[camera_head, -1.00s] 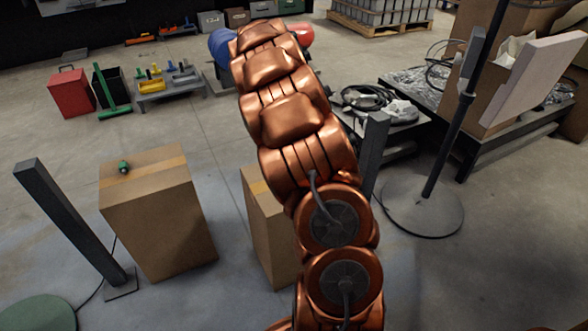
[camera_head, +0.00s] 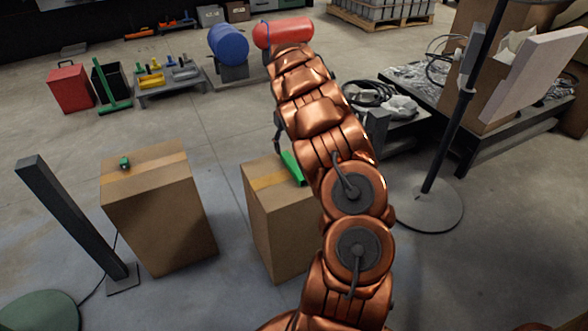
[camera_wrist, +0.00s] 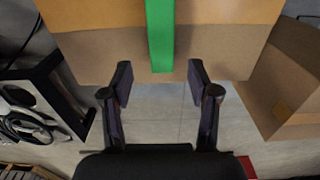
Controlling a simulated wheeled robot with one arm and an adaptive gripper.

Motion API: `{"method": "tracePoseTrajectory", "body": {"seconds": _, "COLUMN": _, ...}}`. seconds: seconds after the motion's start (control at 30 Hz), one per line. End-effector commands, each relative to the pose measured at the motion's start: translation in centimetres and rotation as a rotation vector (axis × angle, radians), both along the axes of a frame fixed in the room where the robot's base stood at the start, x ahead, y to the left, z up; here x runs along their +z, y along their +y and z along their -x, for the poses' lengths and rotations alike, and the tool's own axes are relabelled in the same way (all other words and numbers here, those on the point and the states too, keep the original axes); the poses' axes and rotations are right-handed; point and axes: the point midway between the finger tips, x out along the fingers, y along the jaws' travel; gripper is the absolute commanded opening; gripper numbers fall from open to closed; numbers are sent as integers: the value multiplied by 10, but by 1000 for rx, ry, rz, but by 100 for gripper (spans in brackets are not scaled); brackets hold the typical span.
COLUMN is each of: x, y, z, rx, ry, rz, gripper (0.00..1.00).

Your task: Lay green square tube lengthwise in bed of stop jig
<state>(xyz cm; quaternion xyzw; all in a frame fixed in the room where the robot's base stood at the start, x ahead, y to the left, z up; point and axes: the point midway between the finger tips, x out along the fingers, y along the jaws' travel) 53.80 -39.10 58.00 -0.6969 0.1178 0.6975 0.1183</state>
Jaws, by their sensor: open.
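The green square tube (camera_head: 293,168) lies on top of the middle cardboard carton (camera_head: 275,240), partly hidden behind my arm in the head view. In the wrist view the tube (camera_wrist: 160,35) runs from the top edge down the middle and ends close to the carton's near edge. My gripper (camera_wrist: 160,80) is open and empty. Its two fingers are spread either side of the tube's line, with the tube's end just beyond and between the fingertips. I cannot make out the stop jig in either view.
A second carton (camera_head: 160,220) stands to the left with a small green object (camera_head: 125,163) on it. A dark post (camera_head: 70,220) stands at far left, and a lamp stand (camera_head: 450,140) at right. A low dark table (camera_head: 395,130) holds cables. Open floor lies between the cartons.

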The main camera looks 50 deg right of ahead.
Motion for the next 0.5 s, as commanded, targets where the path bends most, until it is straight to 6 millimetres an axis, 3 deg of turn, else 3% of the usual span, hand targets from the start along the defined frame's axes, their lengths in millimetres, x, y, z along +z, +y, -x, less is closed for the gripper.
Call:
{"method": "tracePoseTrajectory", "body": {"seconds": 0.3, "x": -39, "y": 1, "z": 0, "rx": -2, "ry": -1, "rz": 3, "gripper": 60}}
{"method": "tracePoseTrajectory", "body": {"seconds": 0.5, "x": -42, "y": 2, "z": -1, "rx": -1, "ry": -3, "rz": 2, "gripper": 60}}
